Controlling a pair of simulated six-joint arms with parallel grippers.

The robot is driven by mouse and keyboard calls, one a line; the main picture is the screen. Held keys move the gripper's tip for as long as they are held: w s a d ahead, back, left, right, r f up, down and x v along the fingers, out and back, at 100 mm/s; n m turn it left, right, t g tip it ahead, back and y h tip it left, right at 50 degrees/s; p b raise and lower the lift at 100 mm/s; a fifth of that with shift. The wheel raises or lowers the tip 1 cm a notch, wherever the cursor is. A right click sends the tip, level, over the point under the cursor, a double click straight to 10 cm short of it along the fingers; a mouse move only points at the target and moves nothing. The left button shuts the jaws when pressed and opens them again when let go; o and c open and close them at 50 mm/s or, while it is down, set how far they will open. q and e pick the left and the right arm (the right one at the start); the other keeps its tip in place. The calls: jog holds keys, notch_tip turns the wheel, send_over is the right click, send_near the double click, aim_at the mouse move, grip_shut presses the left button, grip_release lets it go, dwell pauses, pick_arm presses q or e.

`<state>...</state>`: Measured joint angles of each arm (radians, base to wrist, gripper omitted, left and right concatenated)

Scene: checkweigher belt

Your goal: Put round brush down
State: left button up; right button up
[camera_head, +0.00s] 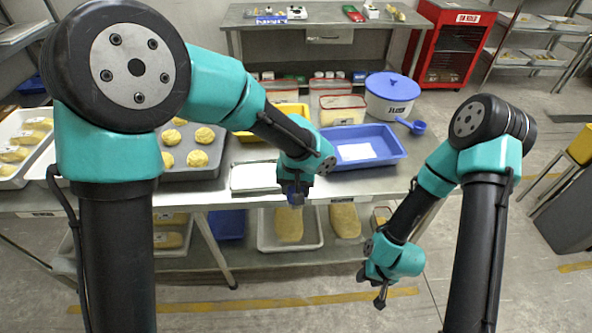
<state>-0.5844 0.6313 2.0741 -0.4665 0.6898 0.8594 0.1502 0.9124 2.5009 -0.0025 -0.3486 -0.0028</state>
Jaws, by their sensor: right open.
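I cannot make out a round brush in this view. My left gripper (296,198) points down at the front edge of the steel table (378,184), just right of a flat white-topped tray (254,177). Its fingers are small and seen nearly end-on, so I cannot tell whether they are open or hold anything. My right gripper (380,300) hangs low in front of the table, over the floor, with its jaws open and nothing seen between them.
A blue tray (388,137) with a white sheet lies behind my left gripper. A dark baking tray (205,172) with several round buns is at left. A white tub (391,97) and a blue scoop (412,126) stand at back right. A lower shelf holds loaves.

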pick_arm(q)
jog(key=w+f, duration=0.1)
jog(key=w, duration=1.1)
jog(key=shift+f, duration=0.1)
jog(key=shift+w+f, duration=0.25)
jog(key=shift+f, duration=0.65)
jog(key=shift+w+f, duration=0.2)
jog(key=shift+f, duration=0.7)
jog(key=shift+f, duration=0.15)
jog(key=o, duration=0.9)
jog(key=shift+c, duration=0.2)
